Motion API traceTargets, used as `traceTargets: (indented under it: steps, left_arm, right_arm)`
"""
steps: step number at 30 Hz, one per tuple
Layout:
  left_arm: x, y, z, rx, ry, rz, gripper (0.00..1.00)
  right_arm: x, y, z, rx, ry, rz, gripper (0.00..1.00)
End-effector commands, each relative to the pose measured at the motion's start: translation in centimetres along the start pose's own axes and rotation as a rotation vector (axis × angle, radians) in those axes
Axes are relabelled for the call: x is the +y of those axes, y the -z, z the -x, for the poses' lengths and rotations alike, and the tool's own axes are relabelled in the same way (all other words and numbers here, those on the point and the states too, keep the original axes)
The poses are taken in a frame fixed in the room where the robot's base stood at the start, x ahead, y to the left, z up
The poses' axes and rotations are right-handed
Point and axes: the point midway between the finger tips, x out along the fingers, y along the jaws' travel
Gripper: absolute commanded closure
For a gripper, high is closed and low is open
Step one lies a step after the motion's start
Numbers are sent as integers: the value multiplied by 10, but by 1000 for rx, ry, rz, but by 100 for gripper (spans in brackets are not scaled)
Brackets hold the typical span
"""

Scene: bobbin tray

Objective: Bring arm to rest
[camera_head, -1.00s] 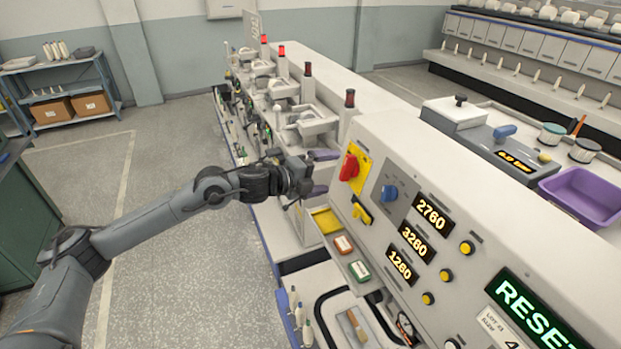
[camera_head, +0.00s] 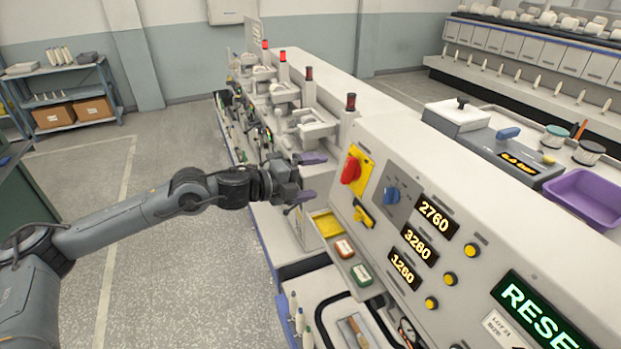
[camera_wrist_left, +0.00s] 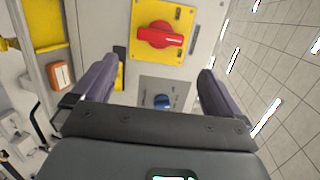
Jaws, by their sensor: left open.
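My left arm comes in from the left in the head view. Its gripper (camera_head: 308,178) is open and empty, with two purple fingers spread apart. It hangs in front of the machine panel, to the left of the red rotary switch (camera_head: 351,169) on its yellow plate and the blue knob (camera_head: 391,195). In the left wrist view the open fingers (camera_wrist_left: 150,92) frame the blue knob (camera_wrist_left: 162,101), with the red switch (camera_wrist_left: 160,35) beyond. No contact with the panel shows. My right gripper is not in view.
Several bobbins stand at the machine's lower left edge. A purple tray (camera_head: 590,198) lies on top at right. The floor at left is open.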

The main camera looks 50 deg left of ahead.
Motion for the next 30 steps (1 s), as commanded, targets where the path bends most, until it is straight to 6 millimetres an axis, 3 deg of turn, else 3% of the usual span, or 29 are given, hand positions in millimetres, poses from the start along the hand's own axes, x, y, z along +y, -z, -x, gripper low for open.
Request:
traceTargets:
  steps: [11,16,20,22,27,30]
  left_arm:
    - [0,0,0,0,-1,0,0]
    - [23,2,-1,4,-23,37,0]
    - [73,12,-3,18,-59,146,0]
    - [110,30,-2,40,-81,233,0]
    - [197,94,7,45,-128,500,0]
    - [238,134,18,-8,-164,671,0]
  right_arm:
    - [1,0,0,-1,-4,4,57]
    - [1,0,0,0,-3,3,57]
    - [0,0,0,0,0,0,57]
    - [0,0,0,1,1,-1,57]
    - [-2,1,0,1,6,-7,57]
    - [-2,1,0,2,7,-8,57]
